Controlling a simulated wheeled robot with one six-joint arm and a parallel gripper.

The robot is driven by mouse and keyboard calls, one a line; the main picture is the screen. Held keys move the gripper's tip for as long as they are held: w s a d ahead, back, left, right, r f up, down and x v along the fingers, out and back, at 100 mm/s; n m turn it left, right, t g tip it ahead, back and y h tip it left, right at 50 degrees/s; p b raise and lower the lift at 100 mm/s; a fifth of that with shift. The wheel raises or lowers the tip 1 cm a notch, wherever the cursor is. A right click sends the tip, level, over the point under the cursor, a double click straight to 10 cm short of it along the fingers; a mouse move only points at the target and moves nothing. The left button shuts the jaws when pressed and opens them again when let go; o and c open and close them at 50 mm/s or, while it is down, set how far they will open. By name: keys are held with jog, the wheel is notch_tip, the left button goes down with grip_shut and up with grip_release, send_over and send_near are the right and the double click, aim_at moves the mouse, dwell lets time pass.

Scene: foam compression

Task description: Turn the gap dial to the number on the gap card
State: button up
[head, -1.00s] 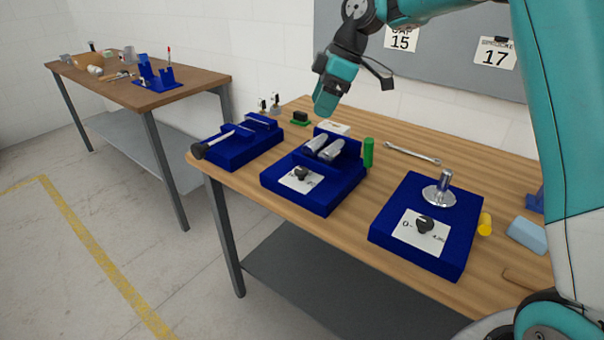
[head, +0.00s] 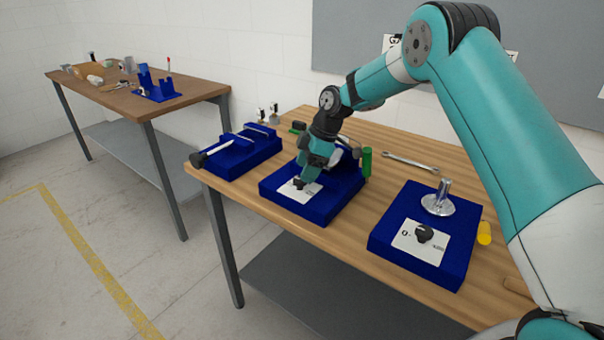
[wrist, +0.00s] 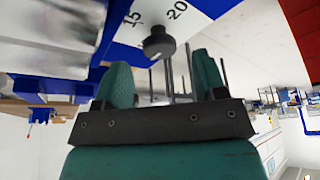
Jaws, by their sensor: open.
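The gap dial is a dark knob (head: 299,183) on a white number plate on the front of the middle blue fixture (head: 330,212). In the wrist view the knob (wrist: 158,43) shows near the fingertips, roughly centred between them, with "15" and "20" on the plate beside it. My gripper (wrist: 160,62) is open, one green finger on each side of the knob's line; I cannot tell whether they touch it. In the head view my gripper (head: 303,173) is just over the knob. The gap card (head: 390,43) on the wall board is mostly hidden behind my arm.
Another blue fixture (head: 455,253) with a second knob (head: 424,233) and a metal post stands to the right. A blue fixture (head: 238,158) with a black-ended rod is to the left. A green cylinder (head: 367,161) stands close beside the middle fixture. A wrench (head: 410,161) lies behind.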

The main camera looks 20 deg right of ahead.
aim_at(300, 184)
jog(key=shift+x, duration=1.55)
jog(key=shift+c, duration=0.3)
jog(key=c, duration=0.9)
jog(key=shift+o, duration=0.2)
